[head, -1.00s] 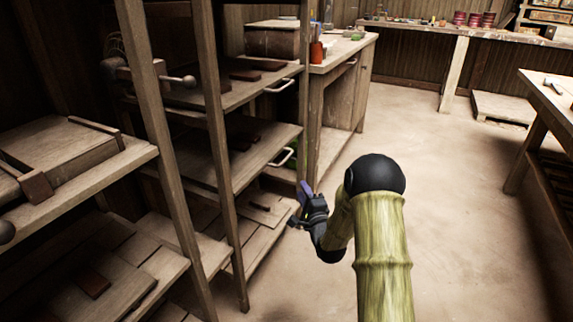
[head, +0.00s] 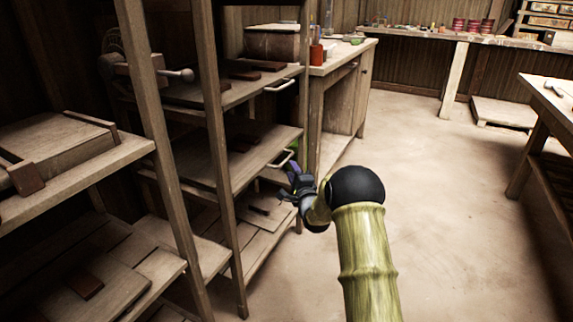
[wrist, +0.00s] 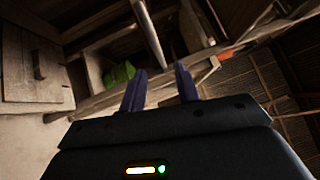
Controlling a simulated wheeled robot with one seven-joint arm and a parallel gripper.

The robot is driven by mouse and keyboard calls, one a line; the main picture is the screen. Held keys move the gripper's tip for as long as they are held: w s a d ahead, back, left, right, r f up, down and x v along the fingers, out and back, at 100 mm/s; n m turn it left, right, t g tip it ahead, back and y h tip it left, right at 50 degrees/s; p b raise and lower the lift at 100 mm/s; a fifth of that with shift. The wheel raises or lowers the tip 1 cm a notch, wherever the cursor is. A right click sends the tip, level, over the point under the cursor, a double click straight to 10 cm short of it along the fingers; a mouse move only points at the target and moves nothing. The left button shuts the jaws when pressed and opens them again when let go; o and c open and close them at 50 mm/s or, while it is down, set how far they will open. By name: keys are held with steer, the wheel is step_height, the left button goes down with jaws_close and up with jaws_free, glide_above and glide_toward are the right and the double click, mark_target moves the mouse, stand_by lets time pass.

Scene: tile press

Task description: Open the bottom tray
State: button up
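The rack's lower pull-out tray (head: 225,165) is a flat wooden board with a pale bar handle (head: 282,158) on its right edge. A similar upper tray (head: 230,92) has its own pale handle (head: 279,85). My gripper (head: 292,182) is just below and slightly right of the lower handle, apart from it as far as I can tell. In the wrist view its two purple fingers (wrist: 160,88) stand apart with nothing between them. A pale rod (wrist: 149,32) shows beyond the fingers; I cannot tell whether it is the handle.
Wooden posts (head: 216,150) frame the rack. Boards (head: 250,222) lie on its lowest level. A green object (wrist: 119,74) sits beyond the fingers. A wooden cabinet (head: 335,110) stands behind the rack. The floor (head: 440,200) to the right is open.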

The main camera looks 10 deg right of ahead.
mark_target(286, 159)
steer(key=shift+w+a+r+b, duration=0.2)
steer(key=shift+w+b, duration=0.15)
steer(key=shift+w, duration=0.8)
steer(key=shift+w+a+r+b, duration=0.15)
steer(key=shift+w+b, duration=0.25)
steer(key=shift+w, duration=0.8)
steer(key=shift+w+a+r+b, duration=0.1)
steer(key=shift+w+a+b, duration=0.2)
steer(key=shift+w, duration=0.85)
steer(key=shift+d, duration=0.1)
steer(key=shift+c, duration=0.4)
jaws_close()
